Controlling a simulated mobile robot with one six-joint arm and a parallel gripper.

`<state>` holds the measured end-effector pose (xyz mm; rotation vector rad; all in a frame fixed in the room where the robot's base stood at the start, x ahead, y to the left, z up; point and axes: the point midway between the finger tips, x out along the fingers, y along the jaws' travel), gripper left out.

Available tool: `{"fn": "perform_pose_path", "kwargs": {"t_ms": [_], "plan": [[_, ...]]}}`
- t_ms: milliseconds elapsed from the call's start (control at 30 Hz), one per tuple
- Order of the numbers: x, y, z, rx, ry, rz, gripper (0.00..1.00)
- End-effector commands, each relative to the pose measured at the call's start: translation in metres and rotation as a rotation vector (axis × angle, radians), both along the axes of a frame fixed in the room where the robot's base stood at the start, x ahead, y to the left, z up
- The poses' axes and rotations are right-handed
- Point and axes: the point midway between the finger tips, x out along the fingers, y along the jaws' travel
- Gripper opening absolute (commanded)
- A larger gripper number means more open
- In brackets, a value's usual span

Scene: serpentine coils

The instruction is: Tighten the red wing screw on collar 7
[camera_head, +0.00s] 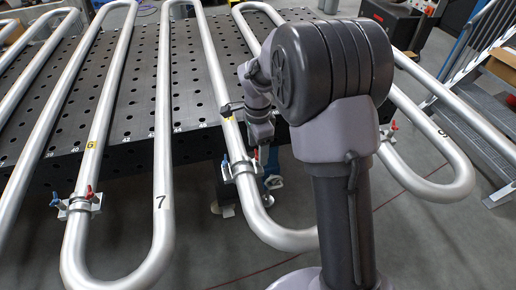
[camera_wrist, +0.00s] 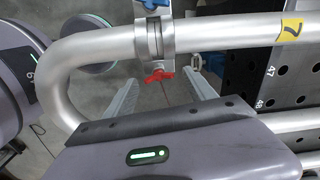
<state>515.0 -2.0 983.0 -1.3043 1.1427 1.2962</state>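Collar 7 (camera_wrist: 154,38) is a metal clamp around a silver pipe. A yellow label 7 (camera_wrist: 290,29) is on the same pipe. The red wing screw (camera_wrist: 158,76) sticks out of the collar's lower side in the wrist view. My gripper (camera_wrist: 164,80) is open, with its two pale fingers apart on either side of the red screw in the picture. I cannot tell whether they touch it. In the head view the collar (camera_head: 241,170) is on the pipe below my wrist; my fingertips are not clear there.
A blue wing screw (camera_wrist: 154,4) is on the collar's other side. Another collar (camera_head: 78,205) with red and blue screws is on the pipe at left. The pipe bend (camera_wrist: 52,75) curves close to my gripper. A perforated dark table (camera_head: 140,90) lies behind the pipes.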

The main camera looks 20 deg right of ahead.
Motion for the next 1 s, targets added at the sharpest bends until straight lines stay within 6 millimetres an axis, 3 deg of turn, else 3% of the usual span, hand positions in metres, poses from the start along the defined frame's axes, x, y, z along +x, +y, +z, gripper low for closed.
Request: {"fn": "perform_pose_path", "kwargs": {"t_ms": [267,367,800,1000], "plan": [[-0.001,0.0,-0.001,-0.001,0.004,0.0,0.67],[-0.001,0.0,0.008,0.0,0.003,0.001,0.67],[-0.001,0.0,0.144,0.0,0.0,-0.001,0.67],[-0.001,0.0,0.171,0.0,0.002,0.0,0.67]]}}
